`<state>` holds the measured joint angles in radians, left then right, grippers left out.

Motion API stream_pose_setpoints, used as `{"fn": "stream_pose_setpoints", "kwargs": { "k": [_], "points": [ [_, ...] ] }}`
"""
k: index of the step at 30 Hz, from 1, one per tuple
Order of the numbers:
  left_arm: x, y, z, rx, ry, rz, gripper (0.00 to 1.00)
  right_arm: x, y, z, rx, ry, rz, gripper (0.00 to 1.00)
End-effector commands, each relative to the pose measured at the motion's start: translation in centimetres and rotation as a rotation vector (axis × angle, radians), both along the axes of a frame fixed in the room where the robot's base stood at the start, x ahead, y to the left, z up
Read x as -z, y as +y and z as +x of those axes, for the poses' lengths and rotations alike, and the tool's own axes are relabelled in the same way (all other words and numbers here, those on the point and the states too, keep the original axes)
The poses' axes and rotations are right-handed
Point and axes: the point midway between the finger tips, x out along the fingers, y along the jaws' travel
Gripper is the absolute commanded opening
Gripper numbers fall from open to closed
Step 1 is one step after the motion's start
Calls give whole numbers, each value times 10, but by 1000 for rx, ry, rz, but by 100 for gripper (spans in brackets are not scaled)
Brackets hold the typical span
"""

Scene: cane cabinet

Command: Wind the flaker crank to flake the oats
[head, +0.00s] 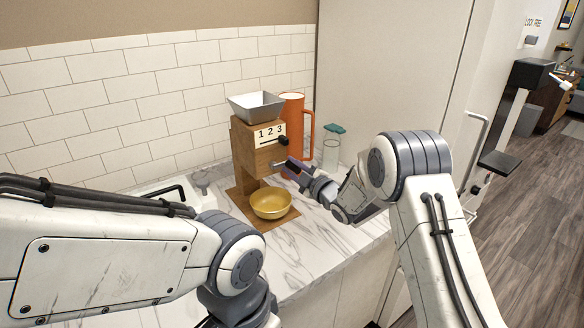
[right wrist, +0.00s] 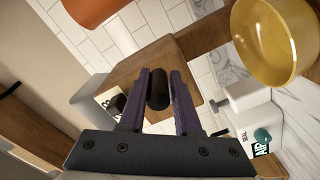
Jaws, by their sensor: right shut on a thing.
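The flaker (head: 250,148) is a wooden mill on a wooden base, with a grey metal hopper (head: 256,106) on top and a "1 2 3" dial with a black lever on its front. A gold bowl (head: 271,204) sits on the base below it; it also shows in the right wrist view (right wrist: 277,40). My right gripper (head: 286,167) is at the flaker's front. In the right wrist view its purple fingers are shut on the black crank knob (right wrist: 158,88). The inside of the hopper is hidden, and no flakes show in the bowl. My left gripper is out of view.
An orange pitcher (head: 293,108) and a clear jar with a teal lid (head: 332,150) stand behind and right of the flaker. Marble counter (head: 312,240) is clear in front; a tall white cabinet (head: 385,60) bounds the right.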

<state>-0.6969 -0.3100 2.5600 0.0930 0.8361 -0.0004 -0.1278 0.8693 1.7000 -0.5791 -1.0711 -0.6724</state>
Motion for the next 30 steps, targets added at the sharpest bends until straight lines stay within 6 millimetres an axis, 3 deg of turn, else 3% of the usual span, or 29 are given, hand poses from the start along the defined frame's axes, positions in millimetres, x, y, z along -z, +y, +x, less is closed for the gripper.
{"fn": "stream_pose_setpoints", "kwargs": {
  "k": [11, 30],
  "points": [
    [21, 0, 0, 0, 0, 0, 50, 5, 0, 1, 2, 92, 151, 0],
    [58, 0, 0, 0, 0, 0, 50, 23, 8, -5, 1, 439, 636, 0]
  ]
}}
